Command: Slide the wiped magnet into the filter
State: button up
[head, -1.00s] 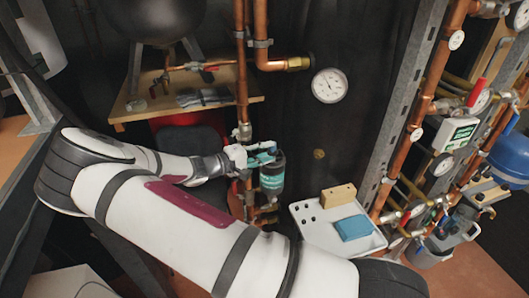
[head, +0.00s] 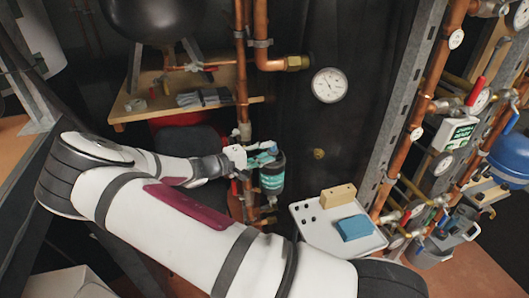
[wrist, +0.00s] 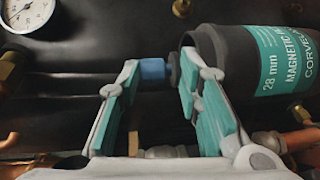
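The magnetic filter is a dark cylinder with a teal label; it stands by the copper pipes in the head view (head: 272,178) and lies sideways at the right of the wrist view (wrist: 235,58). A blue cap, seemingly the magnet's end (wrist: 153,71), shows at the filter's top end with a dark collar between them. The rest of the magnet is hidden. My gripper (wrist: 162,82) is open, its teal-padded fingers on either side of the blue cap along the filter's axis. The left fingertip is close to the cap's outer end; contact is unclear. The right finger overlaps the filter's top.
A white tray (head: 314,236) with a wooden block (head: 338,194) and a blue cloth or sponge (head: 354,227) is right of the filter. A vertical copper pipe (head: 241,80) runs close behind my gripper. A round gauge (head: 329,85) is on the dark back wall.

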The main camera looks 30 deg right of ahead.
jog(key=o, duration=0.5)
jog(key=f, duration=0.3)
jog(key=shift+s+y, duration=0.3)
jog(key=shift+s, duration=0.05)
jog(key=shift+c, duration=0.2)
jog(key=a+r, duration=0.4)
jog(key=a, duration=0.7)
jog(key=shift+w+a+r, duration=0.25)
jog(key=shift+a+r, duration=0.05)
jog(key=shift+a, duration=0.1)
